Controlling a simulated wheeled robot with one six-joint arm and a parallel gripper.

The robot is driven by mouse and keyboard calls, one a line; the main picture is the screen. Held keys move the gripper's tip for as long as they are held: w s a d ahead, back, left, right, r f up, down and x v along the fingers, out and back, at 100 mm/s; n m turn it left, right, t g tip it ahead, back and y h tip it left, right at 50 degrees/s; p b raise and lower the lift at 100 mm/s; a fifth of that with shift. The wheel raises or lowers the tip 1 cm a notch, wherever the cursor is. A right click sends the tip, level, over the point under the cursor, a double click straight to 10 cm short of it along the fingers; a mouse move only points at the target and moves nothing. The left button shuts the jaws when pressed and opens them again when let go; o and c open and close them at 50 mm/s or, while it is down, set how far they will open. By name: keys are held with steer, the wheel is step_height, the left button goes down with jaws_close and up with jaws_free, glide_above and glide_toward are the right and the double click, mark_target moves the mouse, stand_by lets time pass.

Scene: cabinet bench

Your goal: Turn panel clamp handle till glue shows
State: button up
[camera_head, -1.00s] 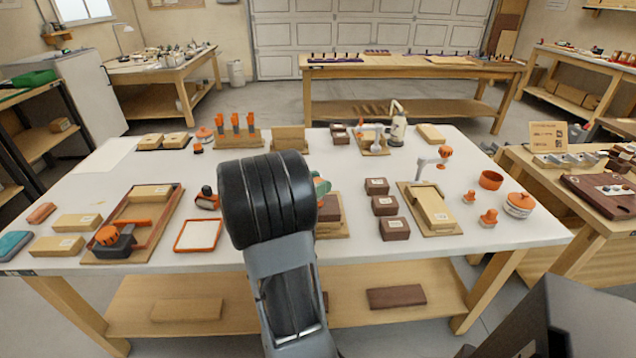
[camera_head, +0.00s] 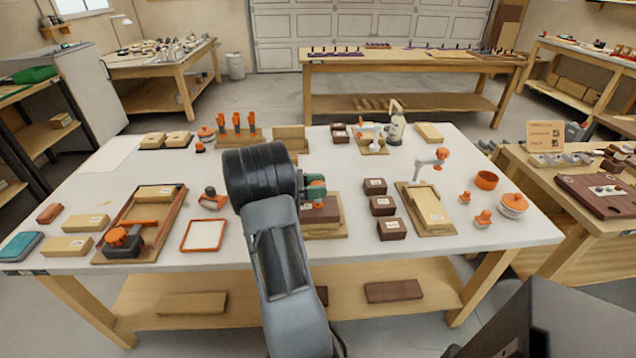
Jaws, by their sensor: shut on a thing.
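A dark brown panel block (camera_head: 322,211) sits on a wooden board (camera_head: 328,231) at the middle front of the white bench. My gripper (camera_head: 303,190) is at that part, mostly hidden behind my black ridged wrist. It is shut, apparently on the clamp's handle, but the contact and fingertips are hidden. The left of the board is also covered by my arm. I cannot make out any glue at the panel's joints.
Left of my arm are an orange-rimmed tray (camera_head: 203,236) and a larger tray with an orange-knobbed tool (camera_head: 122,238).

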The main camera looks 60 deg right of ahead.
stand_by(0.5)
steer(key=o, duration=0.9)
steer(key=shift+o, duration=0.2)
steer(key=shift+w, duration=0.15)
steer(key=v, duration=1.3)
steer(key=shift+w, duration=0.35)
steer(key=shift+a, duration=0.1)
